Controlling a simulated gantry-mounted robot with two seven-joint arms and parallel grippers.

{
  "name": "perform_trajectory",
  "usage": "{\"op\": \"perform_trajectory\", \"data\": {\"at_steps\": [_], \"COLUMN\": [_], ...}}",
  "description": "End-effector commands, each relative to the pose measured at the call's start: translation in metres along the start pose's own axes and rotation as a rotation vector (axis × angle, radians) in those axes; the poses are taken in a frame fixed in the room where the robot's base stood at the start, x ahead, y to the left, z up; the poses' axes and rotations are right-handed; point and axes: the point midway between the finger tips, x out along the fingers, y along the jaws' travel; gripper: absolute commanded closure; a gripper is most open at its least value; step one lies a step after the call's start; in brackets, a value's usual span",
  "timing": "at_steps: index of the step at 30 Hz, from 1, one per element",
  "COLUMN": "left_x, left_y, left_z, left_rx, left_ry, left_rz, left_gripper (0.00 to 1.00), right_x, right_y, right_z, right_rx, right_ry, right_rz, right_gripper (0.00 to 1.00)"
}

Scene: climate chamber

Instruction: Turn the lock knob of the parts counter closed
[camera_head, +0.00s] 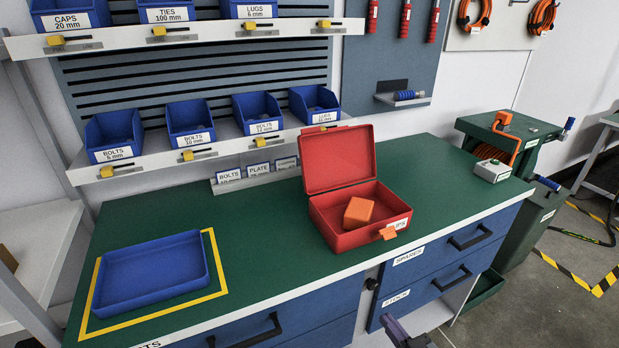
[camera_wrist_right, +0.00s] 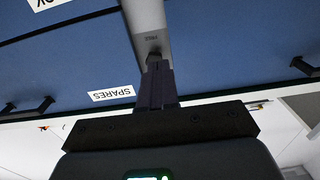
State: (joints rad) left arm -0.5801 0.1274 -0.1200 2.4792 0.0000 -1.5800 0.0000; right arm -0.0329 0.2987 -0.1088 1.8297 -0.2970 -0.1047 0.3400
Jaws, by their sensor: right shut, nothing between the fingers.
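The lock knob (camera_head: 371,284) is a small dark knob on the pale upright strip between the drawer fronts of the parts counter (camera_head: 440,170). Its exact turn angle is too small to tell. My right gripper (camera_head: 393,322) is at the bottom edge of the head view, just below and right of the knob in the picture. In the right wrist view its two fingers (camera_wrist_right: 155,75) are together and empty, pointing at the grey strip (camera_wrist_right: 145,15). The knob (camera_wrist_right: 154,57) shows at their tips, partly hidden; contact cannot be told. My left gripper is out of view.
Drawers marked SPARES (camera_head: 408,256) and STOCK (camera_head: 397,297) have protruding black handles right of the knob. Another drawer handle (camera_head: 245,333) is at left. On the counter stand an open red box (camera_head: 345,230) with an orange block (camera_head: 358,212) and a blue tray (camera_head: 150,272).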

Motion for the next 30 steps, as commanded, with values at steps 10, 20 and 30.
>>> {"op": "perform_trajectory", "data": {"at_steps": [10, 20, 30], "left_x": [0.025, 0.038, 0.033], "left_y": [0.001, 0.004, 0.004], "left_z": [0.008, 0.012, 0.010], "left_rx": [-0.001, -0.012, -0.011], "left_ry": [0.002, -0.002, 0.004], "left_rz": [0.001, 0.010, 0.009], "left_gripper": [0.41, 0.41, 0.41], "right_x": [0.018, 0.054, 0.072], "right_y": [0.001, 0.001, 0.001], "right_z": [0.007, 0.002, 0.004], "right_rx": [-0.005, -0.004, -0.003], "right_ry": [0.012, 0.009, 0.007], "right_rz": [0.000, -0.001, 0.000], "right_gripper": [1.00, 1.00, 1.00]}}
